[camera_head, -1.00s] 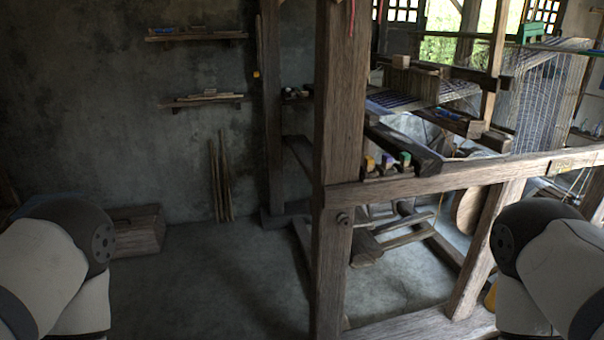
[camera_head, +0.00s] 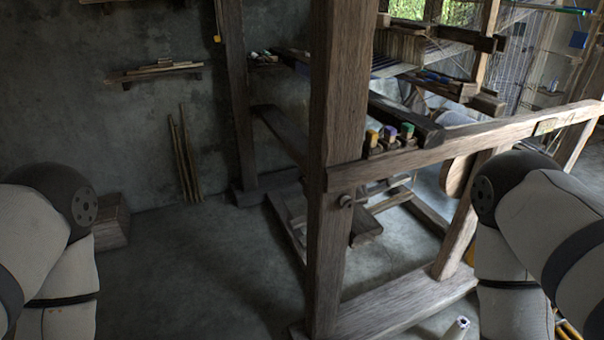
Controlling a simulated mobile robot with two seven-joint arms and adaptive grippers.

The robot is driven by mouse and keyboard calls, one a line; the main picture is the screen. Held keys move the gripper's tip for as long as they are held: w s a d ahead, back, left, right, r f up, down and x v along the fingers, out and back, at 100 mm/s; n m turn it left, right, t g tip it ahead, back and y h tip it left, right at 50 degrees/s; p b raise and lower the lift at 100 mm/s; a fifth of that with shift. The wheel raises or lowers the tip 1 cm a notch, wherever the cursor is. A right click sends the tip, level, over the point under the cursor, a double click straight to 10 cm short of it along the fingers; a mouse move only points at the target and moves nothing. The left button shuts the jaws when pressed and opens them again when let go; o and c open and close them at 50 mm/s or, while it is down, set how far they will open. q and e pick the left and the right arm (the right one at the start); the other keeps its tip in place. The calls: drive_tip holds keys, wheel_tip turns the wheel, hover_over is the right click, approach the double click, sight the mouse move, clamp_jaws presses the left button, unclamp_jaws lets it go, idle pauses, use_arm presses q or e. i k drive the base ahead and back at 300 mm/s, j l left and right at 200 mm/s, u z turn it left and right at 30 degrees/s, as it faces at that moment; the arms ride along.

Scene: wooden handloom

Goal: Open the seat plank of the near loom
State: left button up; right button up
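The near loom's wooden frame fills the middle and right of the head view, with a thick upright post (camera_head: 330,150) and a side rail (camera_head: 450,150) running right from it. A dark beam (camera_head: 400,118) lies inside the frame, with several small colored pieces beside it. I cannot tell for sure which board is the seat plank. Both my arms show at the left and right edges, apart from the loom as far as I can see. Neither gripper is in the picture.
A lower floor beam (camera_head: 400,303) joins the post's foot. A wall shelf (camera_head: 155,73), leaning sticks (camera_head: 184,155) and a wooden box (camera_head: 112,222) stand at the left wall. The floor (camera_head: 200,270) left of the post is clear.

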sight(293, 138)
drive_tip(key=i+j+z, duration=0.15)
drive_tip(key=j, duration=0.25)
drive_tip(key=i+j+z, duration=0.15)
drive_tip(key=i+j, duration=0.15)
drive_tip(key=j, duration=0.15)
drive_tip(key=i+j+z, duration=0.15)
drive_tip(key=j, duration=0.3)
drive_tip(key=i+j+z, duration=0.2)
drive_tip(key=j, duration=0.3)
drive_tip(key=i+j+z, duration=0.15)
drive_tip(key=j, duration=0.35)
drive_tip(key=i+j+z, duration=0.15)
drive_tip(key=j, duration=0.35)
drive_tip(key=i+j+z, duration=0.15)
drive_tip(key=j, duration=0.4)
drive_tip(key=j+z, duration=0.15)
drive_tip(key=j, duration=0.35)
